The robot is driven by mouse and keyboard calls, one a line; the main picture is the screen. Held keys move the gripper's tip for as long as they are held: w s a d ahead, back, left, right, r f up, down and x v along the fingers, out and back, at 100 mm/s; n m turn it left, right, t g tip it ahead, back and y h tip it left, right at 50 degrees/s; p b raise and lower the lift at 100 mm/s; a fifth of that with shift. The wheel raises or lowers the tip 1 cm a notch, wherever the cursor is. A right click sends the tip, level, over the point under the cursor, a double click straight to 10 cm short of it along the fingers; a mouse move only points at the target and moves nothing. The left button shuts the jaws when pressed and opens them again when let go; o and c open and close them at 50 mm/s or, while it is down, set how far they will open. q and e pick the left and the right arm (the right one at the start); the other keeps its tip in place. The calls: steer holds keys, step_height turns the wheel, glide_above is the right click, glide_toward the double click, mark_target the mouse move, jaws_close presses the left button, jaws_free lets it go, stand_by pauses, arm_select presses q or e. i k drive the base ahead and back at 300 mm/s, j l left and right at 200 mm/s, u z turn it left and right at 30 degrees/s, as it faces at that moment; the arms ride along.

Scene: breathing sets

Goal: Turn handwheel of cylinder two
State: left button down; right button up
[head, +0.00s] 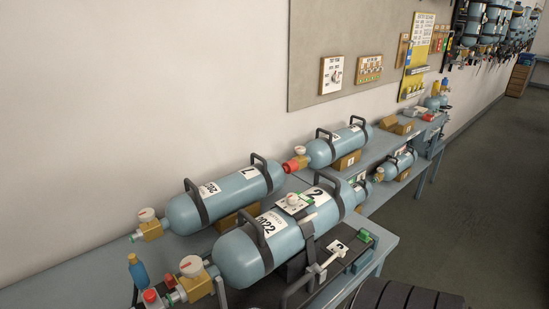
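Cylinder two (242,263) is a light blue cylinder with a white label reading 2. It lies on its side at the front of the bench, with black straps and black handles. At its left end is a brass valve (198,287) with a round, pale handwheel (191,266) on top that bears a red mark. A red knob (150,296) sits left of the valve.
A similar cylinder (232,193) lies just behind, with its own handwheel (147,214). More cylinders lie farther right along the blue bench (70,284). A small blue bottle (139,270) stands left of the valve. The floor (465,215) to the right is clear.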

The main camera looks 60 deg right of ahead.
mark_target(191, 266)
steer(key=z, duration=1.8)
steer(key=l+u, duration=0.4)
steer(key=k+l+u, duration=0.15)
steer(key=l+u, duration=0.2)
